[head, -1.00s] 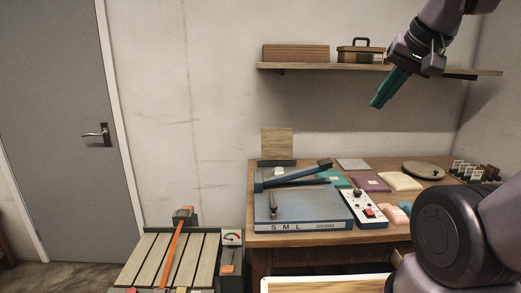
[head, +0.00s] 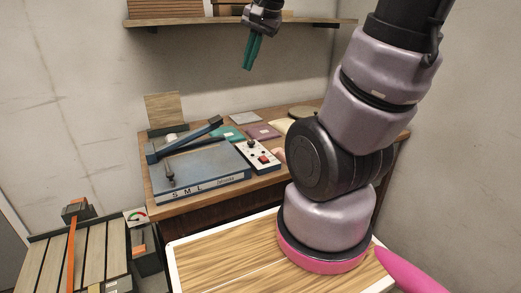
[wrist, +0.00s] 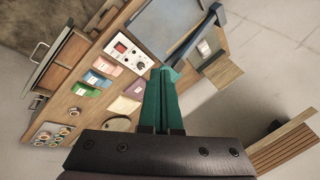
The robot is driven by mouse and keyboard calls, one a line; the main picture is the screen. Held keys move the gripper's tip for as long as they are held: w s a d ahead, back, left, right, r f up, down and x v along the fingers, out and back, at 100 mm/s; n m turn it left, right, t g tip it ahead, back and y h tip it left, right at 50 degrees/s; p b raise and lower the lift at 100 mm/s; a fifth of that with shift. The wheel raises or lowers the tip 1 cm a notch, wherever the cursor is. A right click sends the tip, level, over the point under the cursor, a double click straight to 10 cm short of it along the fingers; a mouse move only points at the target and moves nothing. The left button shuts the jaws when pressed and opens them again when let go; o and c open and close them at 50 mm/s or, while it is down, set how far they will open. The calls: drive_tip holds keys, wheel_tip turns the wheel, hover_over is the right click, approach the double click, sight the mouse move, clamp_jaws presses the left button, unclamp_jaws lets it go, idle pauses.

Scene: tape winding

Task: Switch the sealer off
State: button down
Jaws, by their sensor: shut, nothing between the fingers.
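The sealer (head: 205,172) is a blue-grey flat machine marked S M L on the wooden desk, with its blue lever arm (head: 190,138) raised at a slant. Its white control box (head: 257,156) stands at its right side, with a red switch and a dark knob; it also shows in the wrist view (wrist: 128,50). The switch's position is too small to read. My gripper (head: 247,66), with green fingers, is shut and empty, high above the back of the desk and apart from the sealer. In the wrist view the fingers (wrist: 160,75) lie together.
A wall shelf (head: 230,21) with boxes is close behind my gripper. Colored packets (head: 262,131) and a round disc (head: 302,112) lie on the desk right of the sealer. A slatted rack (head: 85,250) stands front left. My arm covers the desk's right part.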

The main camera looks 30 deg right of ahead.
drive_tip(key=w+d+f+m+g, duration=0.2)
drive_tip(key=w+d+f+m, duration=0.2)
drive_tip(key=w+f, duration=0.35)
drive_tip(key=m+g+h, duration=0.2)
drive_tip(key=m+g, duration=0.1)
drive_tip(key=m, duration=0.2)
hover_over(263, 157)
wheel_tip(263, 157, down, 14)
drive_tip(key=shift+r, duration=0.25)
wheel_tip(263, 157, down, 14)
drive_tip(key=shift+w, duration=0.1)
